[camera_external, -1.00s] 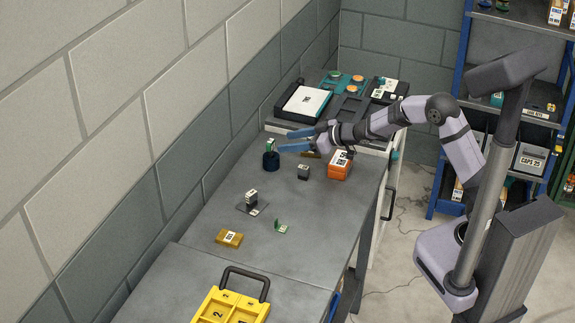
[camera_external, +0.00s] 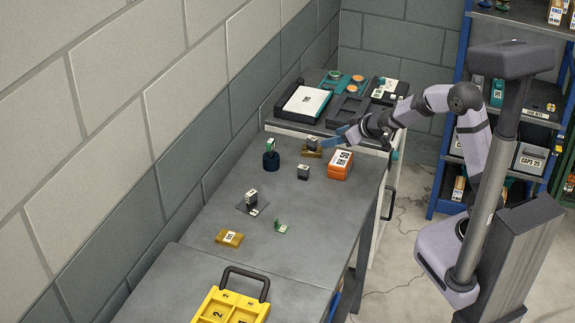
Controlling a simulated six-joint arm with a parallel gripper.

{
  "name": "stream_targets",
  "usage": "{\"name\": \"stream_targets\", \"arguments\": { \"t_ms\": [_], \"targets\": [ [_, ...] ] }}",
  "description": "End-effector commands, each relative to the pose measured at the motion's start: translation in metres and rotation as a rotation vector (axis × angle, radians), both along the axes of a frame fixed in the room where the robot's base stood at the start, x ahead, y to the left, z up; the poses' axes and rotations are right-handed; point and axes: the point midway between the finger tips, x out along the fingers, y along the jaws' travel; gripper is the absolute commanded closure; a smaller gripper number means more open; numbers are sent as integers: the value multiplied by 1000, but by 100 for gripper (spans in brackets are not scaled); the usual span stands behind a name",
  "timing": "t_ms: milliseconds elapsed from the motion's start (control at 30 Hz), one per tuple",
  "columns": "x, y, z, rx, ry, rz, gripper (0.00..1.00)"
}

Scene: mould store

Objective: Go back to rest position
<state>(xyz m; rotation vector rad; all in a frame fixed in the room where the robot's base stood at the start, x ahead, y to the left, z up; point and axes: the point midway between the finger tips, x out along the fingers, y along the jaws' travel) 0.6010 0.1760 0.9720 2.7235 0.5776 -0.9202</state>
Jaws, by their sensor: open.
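My gripper (camera_external: 341,138) is open and empty, with its blue fingers above the far part of the grey workbench (camera_external: 290,220). The fingers look partly overlapped from this angle. A small dark block with a white label (camera_external: 312,143) sits on a brown base (camera_external: 311,153) just left of the fingers. A dark blue round holder (camera_external: 271,161) with a green piece (camera_external: 270,144) standing in it is further left.
A black tray (camera_external: 345,121) and a black case with a white panel (camera_external: 303,101) lie at the back. A dark block (camera_external: 303,172), a stacked block (camera_external: 251,196), a green part (camera_external: 281,226), a yellow block (camera_external: 229,238) and a yellow case (camera_external: 228,308) are nearer. The blue shelf (camera_external: 448,150) stands right.

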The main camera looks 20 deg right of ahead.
Motion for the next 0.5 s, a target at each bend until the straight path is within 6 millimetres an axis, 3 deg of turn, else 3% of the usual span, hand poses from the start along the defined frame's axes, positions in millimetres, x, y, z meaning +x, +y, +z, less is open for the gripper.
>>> {"name": "stream_targets", "arguments": {
  "t_ms": [33, 200, 333, 500],
  "targets": [
    [-14, -30, 3, -33, 50, -65, 49],
    [-86, -113, -15, -133, 276, -251, 49],
    [-159, -155, -27, -170, 475, -352, 49],
    [-247, -177, -35, -171, 707, -419, 49]
  ]
}}
